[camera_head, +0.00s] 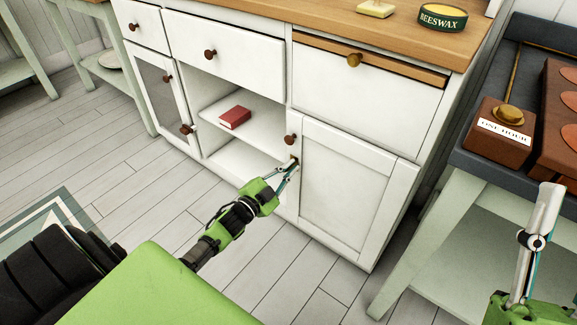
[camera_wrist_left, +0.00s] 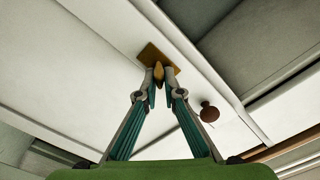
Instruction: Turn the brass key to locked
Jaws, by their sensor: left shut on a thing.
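The brass key (camera_wrist_left: 158,72) sits in a small brass plate (camera_wrist_left: 151,53) on the white cabinet door (camera_head: 352,190), near the door's left edge below its dark knob (camera_head: 290,139). My left gripper (camera_head: 292,167) reaches the door from the lower left. In the left wrist view its fingertips (camera_wrist_left: 158,77) are shut on the key, one on each side. In the head view the fingers mostly hide the key. My right gripper (camera_head: 540,222) shows only in part at the lower right, away from the key; its opening cannot be judged.
A red book (camera_head: 235,117) lies on the open shelf left of the door. A beeswax tin (camera_head: 442,17) and a yellow block (camera_head: 376,8) stand on the wooden top. A side table at right holds a brown box labelled ONE HOUR (camera_head: 499,145). Bare floor lies before the cabinet.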

